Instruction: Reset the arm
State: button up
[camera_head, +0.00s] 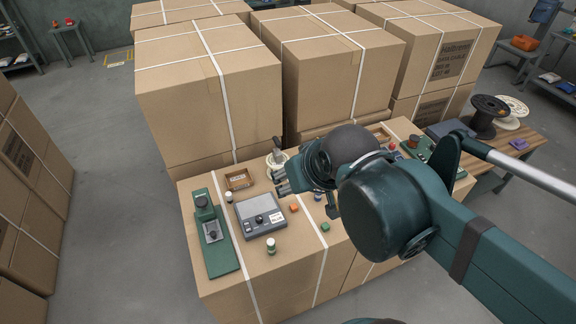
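My gripper (281,182) hangs at the left end of my dark green arm, above the strapped carton (285,258) that serves as a work surface. Its fingers are small and seen from behind, so I cannot tell whether they are open or shut. A pale round spool-like thing (270,163) with a grey upright stands just behind the gripper in the picture. The arm's wrist and large round joint cover much of the carton's right part.
A green press-like stand (222,258), a grey box with a dial (259,215), a small wooden tray (238,180), bottles and small blocks stand on the carton. Tall strapped cartons (210,90) rise behind. A wooden table (522,140) with a dark spool (487,113) is at right.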

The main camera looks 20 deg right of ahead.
jog(key=shift+f+b, duration=2.45)
jog(key=shift+f, duration=0.05)
